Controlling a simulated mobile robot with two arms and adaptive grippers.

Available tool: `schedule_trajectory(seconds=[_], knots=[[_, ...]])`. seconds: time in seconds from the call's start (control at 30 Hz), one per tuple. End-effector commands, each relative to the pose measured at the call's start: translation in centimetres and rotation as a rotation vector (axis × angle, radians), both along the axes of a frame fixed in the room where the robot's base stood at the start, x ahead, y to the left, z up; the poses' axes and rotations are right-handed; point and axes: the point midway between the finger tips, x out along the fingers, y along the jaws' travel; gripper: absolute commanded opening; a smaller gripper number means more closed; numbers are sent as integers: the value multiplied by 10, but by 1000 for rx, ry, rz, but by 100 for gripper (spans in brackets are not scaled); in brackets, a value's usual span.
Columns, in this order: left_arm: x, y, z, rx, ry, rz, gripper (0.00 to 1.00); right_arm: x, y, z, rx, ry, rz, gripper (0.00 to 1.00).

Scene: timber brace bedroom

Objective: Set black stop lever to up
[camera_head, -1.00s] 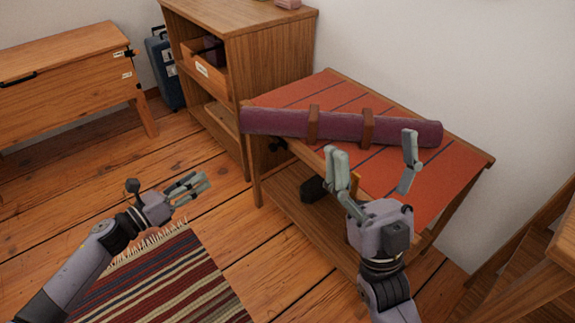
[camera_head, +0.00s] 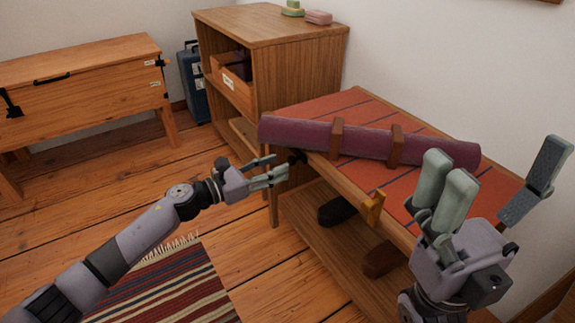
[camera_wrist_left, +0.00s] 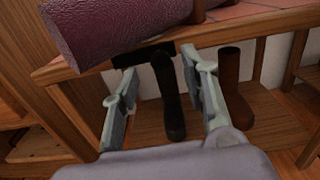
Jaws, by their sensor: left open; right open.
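A small black part, apparently the black stop lever (camera_head: 297,157), sits at the front edge of the bench near its left corner, below the end of the purple roll. In the left wrist view a dark piece (camera_wrist_left: 150,52) shows under the bench edge between the fingertips; its up or down setting cannot be made out. My left gripper (camera_head: 281,167) is open, its fingertips close in front of the black part; contact cannot be told. It also shows in the left wrist view (camera_wrist_left: 160,68). My right gripper (camera_head: 503,168) is open and empty above the bench's right end.
The purple roll (camera_head: 365,143) lies across the red bench top (camera_head: 335,105), held by wooden straps. An orange wooden lever (camera_head: 373,207) is on the front edge. Boots (camera_head: 338,210) stand on the shelf below. A cabinet (camera_head: 300,65) is behind; a chest (camera_head: 85,85) is left.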

Motion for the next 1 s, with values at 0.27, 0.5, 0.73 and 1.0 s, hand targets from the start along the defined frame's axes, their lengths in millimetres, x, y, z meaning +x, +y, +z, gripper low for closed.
schedule_trajectory(seconds=[0.27, 0.5, 0.73, 1.0], knots=[[23, -32, -1, -1, 0, 1, 41, 1, 2, 2, -6, -25, -2, 80], [27, -37, 0, -1, 1, 1, 41, -4, 1, 8, -4, -49, -2, 80], [27, -37, 0, -1, 1, 0, 36, -5, 0, 10, -1, -53, -1, 80], [27, -36, 0, -1, 1, 0, 18, -3, 1, 8, -2, -47, -2, 80]])
